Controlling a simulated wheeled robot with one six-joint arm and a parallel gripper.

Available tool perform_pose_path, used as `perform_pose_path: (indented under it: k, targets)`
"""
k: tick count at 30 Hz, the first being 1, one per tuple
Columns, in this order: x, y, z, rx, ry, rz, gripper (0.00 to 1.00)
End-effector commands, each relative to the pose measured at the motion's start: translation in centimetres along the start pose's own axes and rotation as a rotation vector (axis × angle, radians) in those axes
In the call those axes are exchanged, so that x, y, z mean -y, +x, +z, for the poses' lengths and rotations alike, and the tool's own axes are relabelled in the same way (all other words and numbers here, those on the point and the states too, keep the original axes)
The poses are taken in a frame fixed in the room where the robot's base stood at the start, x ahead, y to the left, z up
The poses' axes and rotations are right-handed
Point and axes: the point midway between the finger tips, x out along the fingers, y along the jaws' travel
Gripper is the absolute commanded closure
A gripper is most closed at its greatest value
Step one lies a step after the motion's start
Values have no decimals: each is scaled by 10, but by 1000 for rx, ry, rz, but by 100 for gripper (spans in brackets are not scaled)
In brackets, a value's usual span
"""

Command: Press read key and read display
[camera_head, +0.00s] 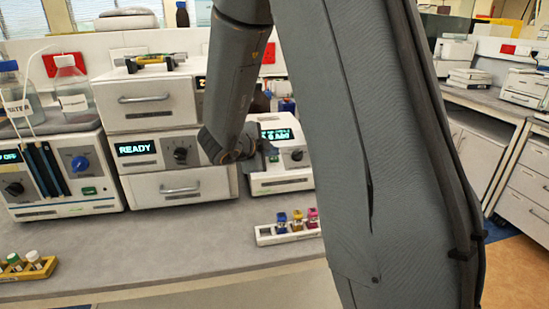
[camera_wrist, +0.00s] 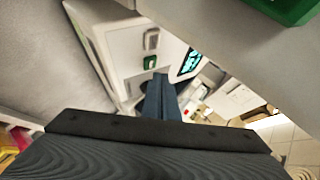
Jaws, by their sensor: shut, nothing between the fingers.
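A small white instrument (camera_head: 285,182) stands on the bench in the middle of the head view. Its lit display (camera_head: 278,134) is partly hidden by my arm; I make out "6 Abs" or similar at its end. In the wrist view the display (camera_wrist: 190,62) is seen at a slant and unreadable. In the head view my gripper (camera_head: 268,150) is before the instrument.
A white unit with a READY display (camera_head: 137,148) stands to the left, and a pump-like unit (camera_head: 68,180) further left. A white rack (camera_head: 270,239) with coloured cuvettes sits in front of the instrument. A yellow vial rack (camera_head: 20,272) is at the front left. Bench between is clear.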

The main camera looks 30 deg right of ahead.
Motion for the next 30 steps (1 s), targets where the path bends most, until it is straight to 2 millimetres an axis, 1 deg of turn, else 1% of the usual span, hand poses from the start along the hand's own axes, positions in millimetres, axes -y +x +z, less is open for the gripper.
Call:
perform_pose_path:
  k: [8, 24, 30]
  targets:
    - [2, -3, -2, 0, 0, 0, 100]
    - [26, -35, -25, 0, 0, -1, 100]
    - [25, -35, -25, 0, 0, 0, 100]
